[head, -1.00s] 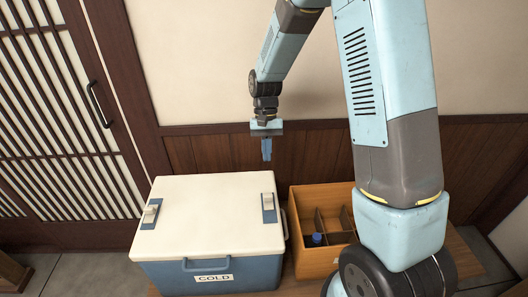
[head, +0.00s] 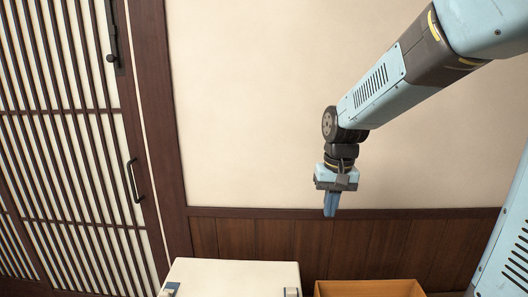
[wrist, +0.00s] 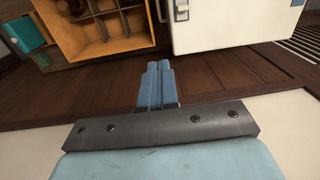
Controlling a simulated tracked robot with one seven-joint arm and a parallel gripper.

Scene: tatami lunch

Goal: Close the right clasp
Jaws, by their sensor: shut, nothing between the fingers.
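The cooler (head: 232,277) has a white lid. Only its top shows at the bottom edge of the head view. In the wrist view the clasp (wrist: 182,9) shows at the top on the cooler's edge (wrist: 225,22), beside the wooden box. Whether it is open or closed I cannot tell. My gripper (head: 330,212) points down with its blue fingers together, empty, above and apart from the cooler. Its fingers (wrist: 158,72) also show in the wrist view.
An open wooden box (head: 370,289) with dividers (wrist: 98,22) stands just right of the cooler. The left clasp (head: 170,289) is at the lid's left side. A wood-panelled wall (head: 260,236) stands behind, with a slatted door (head: 70,150) on the left.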

